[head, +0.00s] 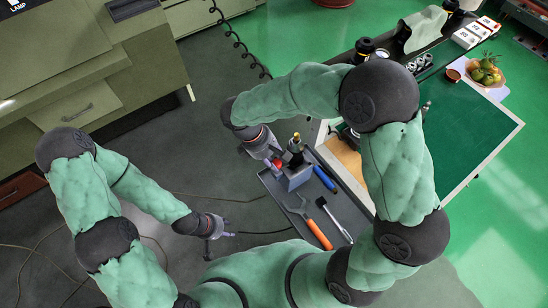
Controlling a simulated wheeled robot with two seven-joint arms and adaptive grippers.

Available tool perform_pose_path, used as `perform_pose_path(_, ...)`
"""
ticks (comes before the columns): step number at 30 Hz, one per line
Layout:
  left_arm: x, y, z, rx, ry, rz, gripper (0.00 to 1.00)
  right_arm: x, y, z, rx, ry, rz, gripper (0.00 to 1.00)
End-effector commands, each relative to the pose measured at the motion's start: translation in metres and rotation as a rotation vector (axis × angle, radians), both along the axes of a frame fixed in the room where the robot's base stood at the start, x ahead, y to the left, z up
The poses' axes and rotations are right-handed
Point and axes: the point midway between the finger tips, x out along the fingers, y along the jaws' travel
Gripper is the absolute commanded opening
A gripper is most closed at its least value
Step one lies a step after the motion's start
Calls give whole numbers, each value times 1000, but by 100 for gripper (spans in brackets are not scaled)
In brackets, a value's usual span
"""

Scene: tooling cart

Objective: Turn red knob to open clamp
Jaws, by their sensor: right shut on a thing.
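A small blue-grey clamp (297,179) stands on the dark tray of the cart. A red knob (278,164) shows at its left side, mostly covered by my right gripper. My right gripper (274,158) comes down from the upper left of the clamp and is shut on the knob. A dark bottle-like piece with a yellowish top (296,146) stands at the clamp's upper end. My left gripper (219,241) hangs empty over the floor left of the tray, its fingers apart.
A green board (465,130) is at right, with a fruit plate (486,73) beyond. Cabinets fill the upper left. Cables cross the floor.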

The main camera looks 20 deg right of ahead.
Motion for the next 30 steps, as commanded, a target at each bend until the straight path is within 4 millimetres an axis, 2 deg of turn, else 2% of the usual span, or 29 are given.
perform_pose_path(12, 0, 0, 18, 0, 0, 0, 40, 2, -3, 2, -3, 3, -399, 0)
perform_pose_path(30, 0, 0, 34, 0, 0, 0, 40, 4, -6, 1, -3, 3, -939, 0)
